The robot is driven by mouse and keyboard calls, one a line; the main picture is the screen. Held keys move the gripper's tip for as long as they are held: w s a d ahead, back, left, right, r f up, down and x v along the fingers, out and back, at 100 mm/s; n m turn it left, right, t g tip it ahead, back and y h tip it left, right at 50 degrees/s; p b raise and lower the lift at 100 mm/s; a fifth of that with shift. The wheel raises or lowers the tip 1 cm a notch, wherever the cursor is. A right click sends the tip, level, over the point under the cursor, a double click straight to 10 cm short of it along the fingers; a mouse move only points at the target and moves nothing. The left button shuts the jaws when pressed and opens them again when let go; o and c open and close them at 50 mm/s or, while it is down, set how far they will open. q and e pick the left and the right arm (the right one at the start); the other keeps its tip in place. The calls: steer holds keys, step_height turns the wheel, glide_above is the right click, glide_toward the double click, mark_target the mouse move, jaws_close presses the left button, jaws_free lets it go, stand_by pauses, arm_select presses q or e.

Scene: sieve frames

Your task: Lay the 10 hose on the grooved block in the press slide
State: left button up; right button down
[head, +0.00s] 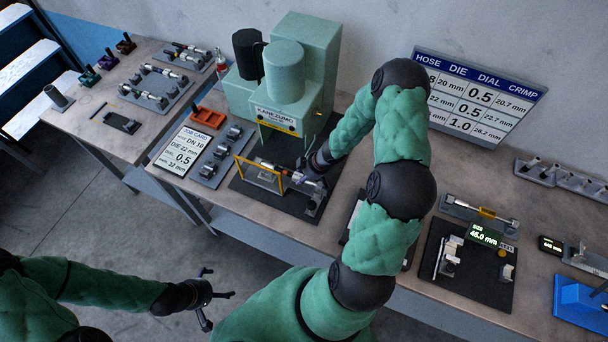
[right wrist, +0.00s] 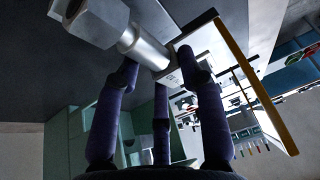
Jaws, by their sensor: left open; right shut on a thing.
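The hose (right wrist: 145,48) shows in the right wrist view as a silver sleeve with a hex nut, between the purple fingers of my right gripper (right wrist: 160,75). My right gripper (head: 300,176) is shut on it in front of the green press (head: 285,85), beside the yellow-framed clear guard (head: 262,176). In the head view the hose is small and partly covered by my fingers. The grooved block and the slide are too hidden to make out, and I cannot tell whether the hose touches them. My left gripper (head: 206,298) is open and empty, over the floor before the bench.
The job card (head: 183,147) and a grey die tray (head: 220,157) lie left of the press. An orange holder (head: 208,117) stands behind them. A black measuring station (head: 468,265) is at the right. My right arm covers part of the bench.

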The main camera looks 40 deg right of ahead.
steer(key=shift+f+b, duration=0.45)
steer(key=shift+f, duration=0.1)
stand_by(0.6)
steer(key=c, duration=0.7)
jaws_free()
steer(key=shift+v, duration=6.05)
